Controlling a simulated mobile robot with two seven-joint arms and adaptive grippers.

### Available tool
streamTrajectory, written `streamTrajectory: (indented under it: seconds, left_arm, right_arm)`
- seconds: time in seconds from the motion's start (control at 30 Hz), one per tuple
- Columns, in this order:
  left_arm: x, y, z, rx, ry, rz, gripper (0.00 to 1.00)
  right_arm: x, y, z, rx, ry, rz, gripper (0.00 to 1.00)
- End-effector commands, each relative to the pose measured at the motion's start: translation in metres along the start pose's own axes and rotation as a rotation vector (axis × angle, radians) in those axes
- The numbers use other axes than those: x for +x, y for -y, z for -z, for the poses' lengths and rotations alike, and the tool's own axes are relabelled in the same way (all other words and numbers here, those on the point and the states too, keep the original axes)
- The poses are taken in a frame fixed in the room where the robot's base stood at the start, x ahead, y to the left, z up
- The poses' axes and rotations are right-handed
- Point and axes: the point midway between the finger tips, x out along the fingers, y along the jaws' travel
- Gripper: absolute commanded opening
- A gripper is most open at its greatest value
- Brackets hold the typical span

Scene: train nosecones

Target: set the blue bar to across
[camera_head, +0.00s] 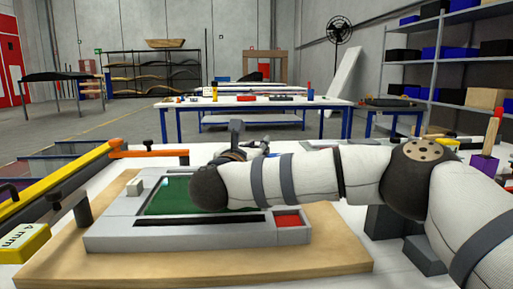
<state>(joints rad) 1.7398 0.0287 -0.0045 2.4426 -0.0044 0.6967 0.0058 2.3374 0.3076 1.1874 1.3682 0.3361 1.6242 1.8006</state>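I cannot make out a blue bar; the arm covers part of the work area. My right arm comes in from the right and lies across a grey fixture (112,233) with a green recessed panel (170,193) and a red square pocket (287,220). Dark parts that look like my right gripper (243,152) show just behind the arm's dark end. They are mostly hidden, and the fingers cannot be made out. A dark grey upright piece (236,132) stands there too. My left gripper is not in view.
The fixture sits on a wooden board (200,268) on a white table. A yellow bar (60,184), an orange bar (150,153) and a yellow "4 mm" block (24,243) lie left. A purple holder (484,167) stands right. Another table (252,104) is farther back.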

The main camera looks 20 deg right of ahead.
Motion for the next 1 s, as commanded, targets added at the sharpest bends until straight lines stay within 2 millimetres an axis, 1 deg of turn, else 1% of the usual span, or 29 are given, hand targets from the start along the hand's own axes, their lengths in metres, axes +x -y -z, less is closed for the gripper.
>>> streamTrajectory:
  seconds: [0.03,0.07,0.33,0.4,0.47,0.7,0.8,0.9,1.0]
  left_arm:
    - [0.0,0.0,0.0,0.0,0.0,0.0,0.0]
    - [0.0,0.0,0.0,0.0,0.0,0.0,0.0]
    - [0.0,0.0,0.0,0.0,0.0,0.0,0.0]
    - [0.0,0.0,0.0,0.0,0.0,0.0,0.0]
    - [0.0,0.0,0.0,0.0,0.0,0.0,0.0]
    - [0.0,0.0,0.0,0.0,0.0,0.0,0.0]
    - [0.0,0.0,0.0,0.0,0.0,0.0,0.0]
    - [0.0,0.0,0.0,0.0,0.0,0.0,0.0]
    - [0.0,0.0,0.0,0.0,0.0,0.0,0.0]
  right_arm:
    - [0.0,0.0,0.001,-0.001,0.0,0.0,0.36]
    - [0.0,0.0,0.001,-0.001,0.0,0.0,0.39]
    - [0.0,0.0,0.0,0.0,0.001,0.0,0.39]
    - [-0.005,0.0,0.0,0.0,0.001,-0.001,0.39]
    - [-0.015,-0.001,0.0,-0.001,0.001,-0.003,0.39]
    - [-0.08,-0.001,0.0,-0.001,0.001,-0.005,0.39]
    - [-0.101,-0.001,-0.001,-0.001,0.002,-0.004,0.39]
    - [-0.115,-0.001,-0.001,-0.001,0.002,-0.002,0.39]
    - [-0.12,0.0,0.0,0.0,0.001,0.0,0.39]
